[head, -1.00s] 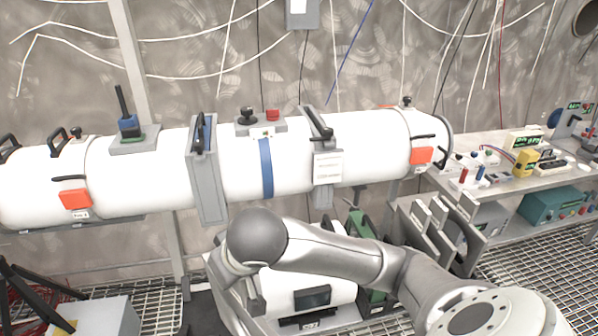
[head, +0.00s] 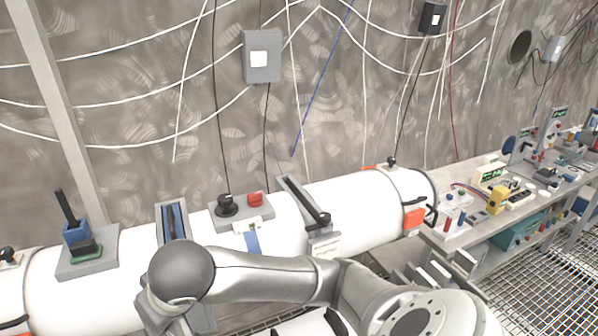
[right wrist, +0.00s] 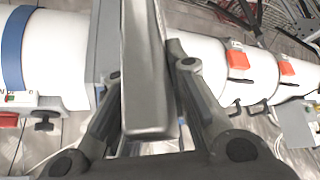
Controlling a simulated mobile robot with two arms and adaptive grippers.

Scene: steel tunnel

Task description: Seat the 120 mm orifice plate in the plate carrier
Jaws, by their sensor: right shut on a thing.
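My right gripper (right wrist: 149,72) is shut on a grey, slab-like plate (right wrist: 144,100), which stands on edge between the fingers in the right wrist view. Its far end runs out of the top of that view, so no bore or size mark shows. A grey upright frame (right wrist: 104,40) on the white tube, probably the plate carrier, appears just left of the plate; I cannot tell whether they touch. In the head view the frame's top (head: 172,212) shows a blue part inside, and my right arm covers its lower part. My right gripper is hidden there. My left gripper is out of view.
The white tube (head: 360,212) runs across the head view. It carries a blue-and-green fitting (head: 80,240), a knob block (head: 240,210), a black-handled clamp (head: 305,208) and an orange-red box (head: 414,217). A cluttered bench (head: 470,236) stands right. Cables hang on the wall.

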